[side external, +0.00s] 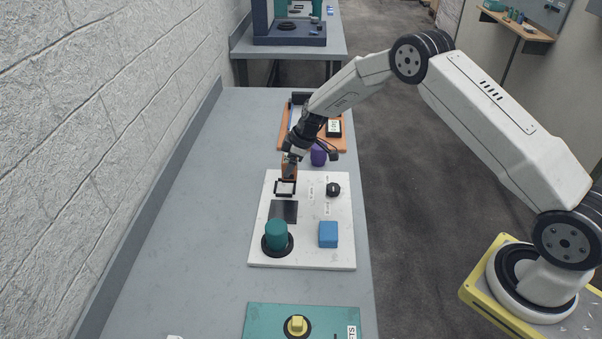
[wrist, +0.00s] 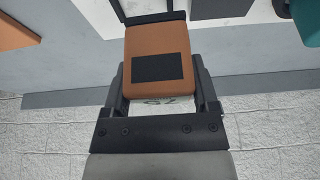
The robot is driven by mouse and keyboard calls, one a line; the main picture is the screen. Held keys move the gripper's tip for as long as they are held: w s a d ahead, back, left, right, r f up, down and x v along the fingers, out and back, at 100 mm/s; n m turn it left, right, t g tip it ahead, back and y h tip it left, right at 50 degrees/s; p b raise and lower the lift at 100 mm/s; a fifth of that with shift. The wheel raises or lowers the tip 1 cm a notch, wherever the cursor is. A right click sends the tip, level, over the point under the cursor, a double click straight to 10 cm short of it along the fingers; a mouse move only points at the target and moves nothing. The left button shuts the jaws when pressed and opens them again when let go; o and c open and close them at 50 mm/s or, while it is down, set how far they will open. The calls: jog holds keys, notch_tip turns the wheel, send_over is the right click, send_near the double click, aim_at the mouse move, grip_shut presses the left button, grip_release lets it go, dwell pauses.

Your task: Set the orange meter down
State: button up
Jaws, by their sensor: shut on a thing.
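The orange meter (wrist: 152,38) is a rounded orange block with a black rectangle on its face. It sits between the two fingers of my gripper (wrist: 158,82), which is shut on it. In the side view the meter (side external: 289,163) is small and partly hidden by my gripper (side external: 289,172). It is at the far left of the white board (side external: 262,248), just behind a black square frame (side external: 285,188). The frame also shows at the meter's far edge in the wrist view (wrist: 153,18). I cannot tell whether the meter touches the board.
The white board also bears a dark square pad (side external: 283,211), a teal cylinder (side external: 276,233), a blue block (side external: 328,234) and a black knob (side external: 333,189). A purple object (side external: 318,155) and an orange board (side external: 283,137) are behind. The grey table (side external: 200,210) is clear on the left.

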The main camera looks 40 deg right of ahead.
aim_at(284, 167)
jog(key=shift+w+f, duration=1.15)
jog(key=shift+f, duration=0.15)
jog(key=shift+w+f, duration=0.2)
jog(key=shift+f, duration=1.55)
jog(key=shift+f, duration=0.15)
jog(key=o, duration=1)
jog(key=shift+c, duration=0.2)
